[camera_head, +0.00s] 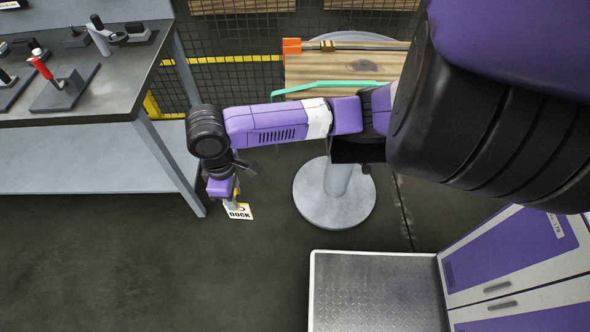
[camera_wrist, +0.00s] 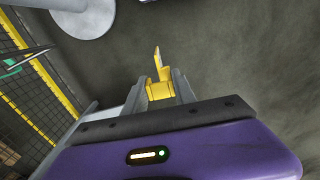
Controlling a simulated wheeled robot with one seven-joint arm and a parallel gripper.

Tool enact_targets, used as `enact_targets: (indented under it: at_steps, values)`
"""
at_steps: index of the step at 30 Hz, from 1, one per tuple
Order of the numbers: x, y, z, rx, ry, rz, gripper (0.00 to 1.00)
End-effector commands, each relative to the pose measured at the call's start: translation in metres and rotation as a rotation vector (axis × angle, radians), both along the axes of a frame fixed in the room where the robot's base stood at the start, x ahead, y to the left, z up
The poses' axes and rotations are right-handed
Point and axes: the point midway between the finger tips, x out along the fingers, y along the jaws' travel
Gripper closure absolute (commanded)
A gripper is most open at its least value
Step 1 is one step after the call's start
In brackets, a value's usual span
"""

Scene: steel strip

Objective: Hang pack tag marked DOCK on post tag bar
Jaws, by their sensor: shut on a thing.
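The pack tag marked DOCK (camera_head: 240,212) is a small white card with dark letters, below my gripper (camera_head: 235,197) in the head view. My gripper is shut on the tag's yellow upper part, which stands between the fingers (camera_wrist: 158,92) in the wrist view. The tag hangs clear of other things, above open floor. A grey post on a round base (camera_head: 334,205) stands to its right, its upper part hidden by my arm. I cannot tell for sure which part is the tag bar.
A grey workbench (camera_head: 100,95) with several tools stands at left, its leg near my gripper. A wooden surface (camera_head: 300,70) with a green strip (camera_head: 325,85) and an orange-ended rod (camera_head: 292,46) is behind my arm. A mesh fence (camera_head: 245,85) is at the back. Floor in front is clear.

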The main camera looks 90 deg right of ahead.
Motion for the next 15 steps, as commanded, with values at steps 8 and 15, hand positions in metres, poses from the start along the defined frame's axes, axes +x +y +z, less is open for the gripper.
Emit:
enact_targets:
  at_steps: [8, 15]
  values:
    - [-0.099, -0.032, 0.056, 0.003, -0.002, 0.039, 1.00]
    - [-0.155, -0.030, 0.083, 0.008, -0.001, 0.076, 1.00]
